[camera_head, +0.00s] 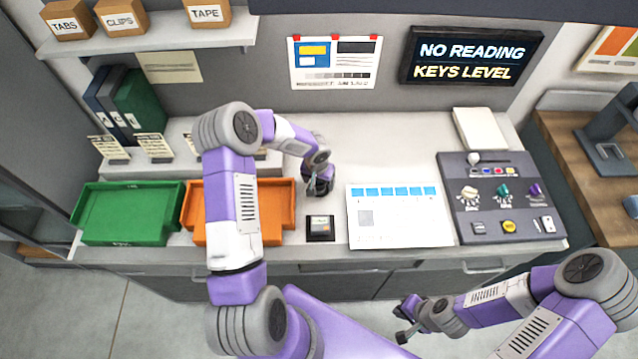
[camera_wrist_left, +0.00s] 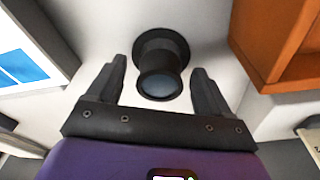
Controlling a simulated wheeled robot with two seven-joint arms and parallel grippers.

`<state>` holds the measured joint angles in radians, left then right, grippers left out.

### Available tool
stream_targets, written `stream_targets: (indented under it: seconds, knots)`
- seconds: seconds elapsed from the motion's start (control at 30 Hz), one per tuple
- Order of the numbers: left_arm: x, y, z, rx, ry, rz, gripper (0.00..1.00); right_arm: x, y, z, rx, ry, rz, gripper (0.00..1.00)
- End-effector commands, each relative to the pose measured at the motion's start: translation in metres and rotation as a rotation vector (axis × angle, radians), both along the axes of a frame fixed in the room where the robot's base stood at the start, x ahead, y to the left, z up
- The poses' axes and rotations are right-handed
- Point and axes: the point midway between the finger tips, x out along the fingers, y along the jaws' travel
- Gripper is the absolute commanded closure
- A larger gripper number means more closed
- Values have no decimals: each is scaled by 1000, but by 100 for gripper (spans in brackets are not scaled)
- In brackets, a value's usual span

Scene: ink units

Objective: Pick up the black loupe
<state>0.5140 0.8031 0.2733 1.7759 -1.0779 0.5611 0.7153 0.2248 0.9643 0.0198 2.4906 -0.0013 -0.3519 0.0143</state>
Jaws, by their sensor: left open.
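The black loupe (camera_wrist_left: 160,65) is a short dark cylinder with a wider flared end and a bluish glass lens. In the left wrist view it stands on the pale worktop between the two fingers of my left gripper (camera_wrist_left: 159,72). The fingers are open, one on each side, with visible gaps to the loupe. In the head view my left gripper (camera_head: 318,184) is low over the worktop, right of the orange tray; the loupe is hard to tell from the dark gripper there. My right gripper (camera_head: 405,320) hangs in front of the worktop, its fingers apart and empty.
The orange tray (camera_head: 278,237) is close beside my left gripper, with the green tray (camera_head: 172,240) further left. A small black labelled box (camera_head: 320,238) lies in front. A white sheet (camera_head: 410,232) and a dark control panel (camera_head: 462,228) lie to the right.

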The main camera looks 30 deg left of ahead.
Motion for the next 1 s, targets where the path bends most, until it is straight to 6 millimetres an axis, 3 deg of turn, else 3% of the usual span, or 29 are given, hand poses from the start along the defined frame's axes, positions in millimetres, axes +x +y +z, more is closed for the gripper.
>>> stream_targets:
  seconds: [0.07,0.47,0.77,1.0]
  knots:
    - [0,0,0,0,0,0,20,0,0,0,0,0,0,100]
    - [0,0,0,0,0,0,80,0,0,0,0,0,0,100]
    - [0,0,7,1,-2,0,80,0,0,0,0,0,0,100]
    - [1,0,52,3,-5,0,80,0,0,-1,0,0,0,100]
